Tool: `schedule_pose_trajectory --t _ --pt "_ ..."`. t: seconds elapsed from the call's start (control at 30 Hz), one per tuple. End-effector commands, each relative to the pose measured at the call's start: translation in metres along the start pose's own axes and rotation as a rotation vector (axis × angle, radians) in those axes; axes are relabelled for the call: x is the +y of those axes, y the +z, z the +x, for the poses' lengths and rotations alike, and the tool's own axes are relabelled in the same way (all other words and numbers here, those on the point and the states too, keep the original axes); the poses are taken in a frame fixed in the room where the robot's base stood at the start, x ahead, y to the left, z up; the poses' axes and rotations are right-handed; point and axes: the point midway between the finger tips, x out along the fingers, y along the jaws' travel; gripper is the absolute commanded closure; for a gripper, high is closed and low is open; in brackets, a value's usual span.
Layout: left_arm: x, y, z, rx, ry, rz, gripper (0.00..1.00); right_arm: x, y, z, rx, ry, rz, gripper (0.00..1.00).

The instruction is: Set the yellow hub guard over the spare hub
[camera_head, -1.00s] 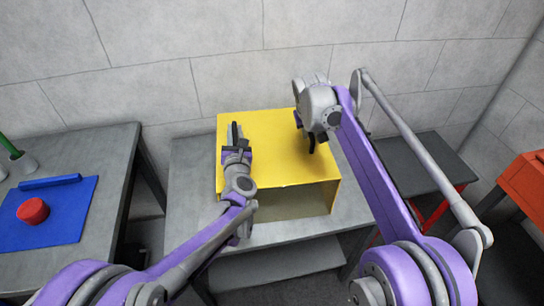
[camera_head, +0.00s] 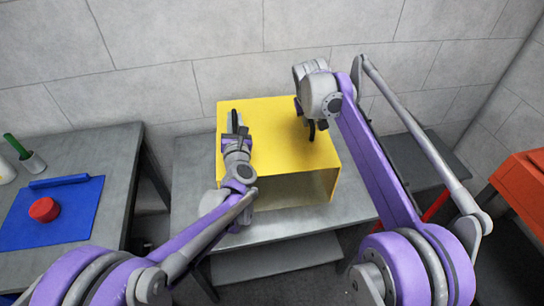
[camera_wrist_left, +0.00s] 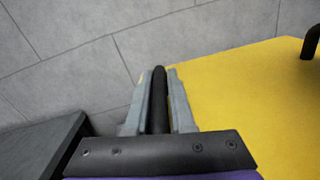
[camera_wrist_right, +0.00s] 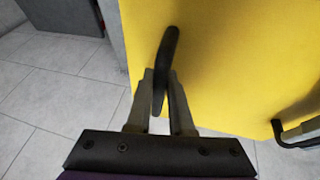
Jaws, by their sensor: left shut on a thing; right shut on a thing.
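The yellow hub guard (camera_head: 270,150) is a box with an open front face, over the middle grey bench. Whether its lower edges touch the bench, I cannot tell. My left gripper (camera_head: 236,122) is shut on the guard's left black handle, which shows between the fingers in the left wrist view (camera_wrist_left: 159,95). My right gripper (camera_head: 310,125) is shut on the right black handle, also in the right wrist view (camera_wrist_right: 168,65). The guard looks roughly level. I see no spare hub in any view; the guard and my arms cover much of the bench.
The middle bench (camera_head: 300,221) has a bare strip in front of the guard. At left, another bench carries a blue mat (camera_head: 75,215) with a red cylinder (camera_head: 44,209). A dark table (camera_head: 412,160) and an orange cabinet (camera_head: 525,195) stand right. A wall is close behind.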

Motion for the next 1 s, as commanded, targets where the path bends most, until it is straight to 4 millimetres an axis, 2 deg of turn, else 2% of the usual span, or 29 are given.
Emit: schedule_pose_trajectory --t 0.47,1.0 --pt "0.001 -0.003 0.001 -0.001 0.003 0.003 1.0 0.002 0.0 0.003 0.003 0.005 0.0 1.0" --pt "-0.006 -0.033 0.007 -0.001 0.003 0.003 1.0 -0.003 0.006 0.034 0.003 0.005 0.0 1.0"
